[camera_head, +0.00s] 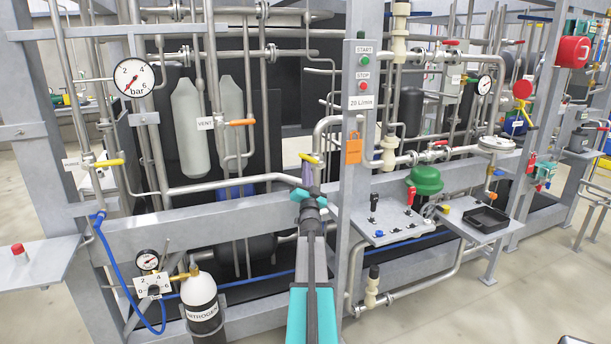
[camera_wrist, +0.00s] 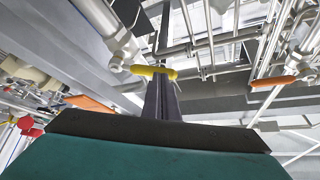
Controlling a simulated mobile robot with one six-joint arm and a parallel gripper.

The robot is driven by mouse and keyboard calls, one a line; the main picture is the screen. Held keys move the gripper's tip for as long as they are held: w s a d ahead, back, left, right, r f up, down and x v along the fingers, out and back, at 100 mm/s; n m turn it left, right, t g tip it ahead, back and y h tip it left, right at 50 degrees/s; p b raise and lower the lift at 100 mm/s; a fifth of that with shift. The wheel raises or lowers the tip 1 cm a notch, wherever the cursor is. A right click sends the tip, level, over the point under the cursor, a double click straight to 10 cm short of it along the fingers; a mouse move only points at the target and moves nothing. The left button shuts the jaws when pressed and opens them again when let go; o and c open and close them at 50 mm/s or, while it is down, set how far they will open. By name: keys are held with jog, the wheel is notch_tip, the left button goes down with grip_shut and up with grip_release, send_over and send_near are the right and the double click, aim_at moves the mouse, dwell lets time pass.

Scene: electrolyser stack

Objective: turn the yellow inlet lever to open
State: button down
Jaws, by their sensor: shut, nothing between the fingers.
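A yellow lever (camera_head: 310,158) sits on a pipe just left of the upright post in the head view. It also shows in the wrist view (camera_wrist: 153,72), lying crosswise at the tips of my fingers. My gripper (camera_head: 308,178) is shut and empty, right at this lever; I cannot tell whether it touches. The dark fingers (camera_wrist: 162,98) point at the lever in the wrist view.
An orange lever (camera_head: 241,122) by the VENT label (camera_head: 205,123) is left of my gripper. An orange tag (camera_head: 353,149) hangs on the post to the right. A nitrogen bottle (camera_head: 200,298) stands low left.

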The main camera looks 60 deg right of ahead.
jog(key=shift+x, duration=0.75)
